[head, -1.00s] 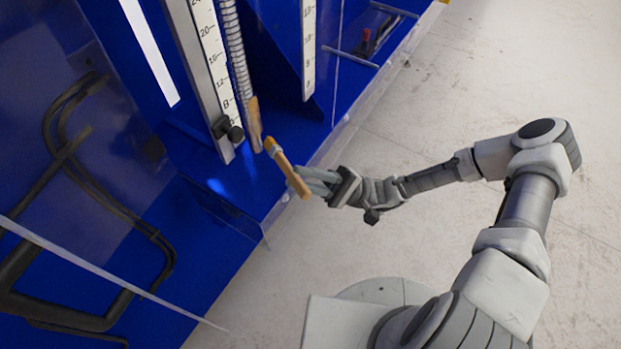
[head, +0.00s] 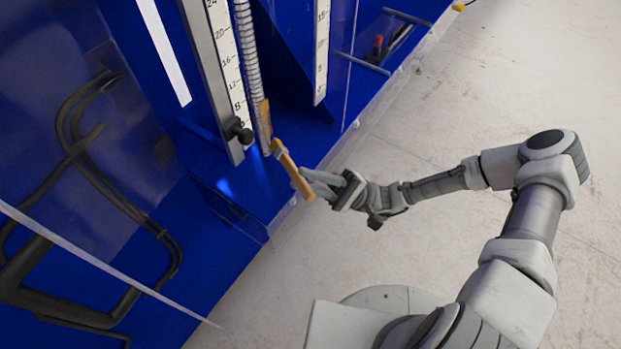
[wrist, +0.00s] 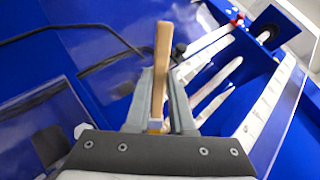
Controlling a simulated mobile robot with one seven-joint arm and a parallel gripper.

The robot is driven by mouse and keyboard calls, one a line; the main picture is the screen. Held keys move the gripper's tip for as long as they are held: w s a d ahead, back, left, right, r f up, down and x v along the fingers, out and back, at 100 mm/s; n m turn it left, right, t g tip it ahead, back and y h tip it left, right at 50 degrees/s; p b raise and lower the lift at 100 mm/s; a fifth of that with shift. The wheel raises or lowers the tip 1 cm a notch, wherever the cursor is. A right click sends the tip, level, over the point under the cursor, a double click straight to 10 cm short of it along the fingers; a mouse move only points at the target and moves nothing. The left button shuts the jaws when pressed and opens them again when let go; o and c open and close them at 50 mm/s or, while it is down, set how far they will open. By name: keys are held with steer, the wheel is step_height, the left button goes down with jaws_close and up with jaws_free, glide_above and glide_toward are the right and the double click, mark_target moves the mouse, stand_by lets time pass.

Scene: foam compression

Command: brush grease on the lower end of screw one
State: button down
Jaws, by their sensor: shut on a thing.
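The screw (head: 248,50) is a tall grey threaded rod beside a ruler scale on the blue machine in the head view. Its lower end (head: 264,128) shows a tan-brown colour. My gripper (head: 309,179) is shut on the wooden handle of a brush (head: 294,174). The brush is tilted, with its head up and to the left, close beside the screw's lower end. I cannot tell whether the bristles touch it. In the wrist view the handle (wrist: 162,55) stands between the fingers of my gripper (wrist: 160,75), and the bristles are hidden.
A black knob (head: 238,131) sits on the metal rail left of the screw. A second ruler scale (head: 321,55) stands to the right. Clear panels and black hoses (head: 75,150) are at the left. The pale floor (head: 470,90) at the right is open.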

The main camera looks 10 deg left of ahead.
steer(key=shift+w+a, duration=0.15)
steer(key=shift+a, duration=0.3)
steer(key=shift+r, duration=0.1)
steer(key=shift+d+r+p, duration=0.1)
steer(key=shift+r+p, duration=1.3)
steer(key=shift+r, duration=0.1)
steer(key=shift+r+p, duration=2.55)
steer(key=shift+r, duration=0.45)
steer(key=shift+f+b, duration=3.3)
steer(key=shift+f, duration=1.35)
steer(key=shift+s+d+p, duration=0.15)
steer(key=shift+s+d, duration=0.25)
steer(key=shift+d, duration=0.5)
steer(key=shift+s+d+p, duration=0.15)
steer(key=shift+s+d, duration=0.2)
steer(key=shift+d, duration=0.55)
steer(key=shift+s+d+p, duration=0.15)
steer(key=shift+s+d, duration=0.25)
steer(key=shift+d, duration=0.5)
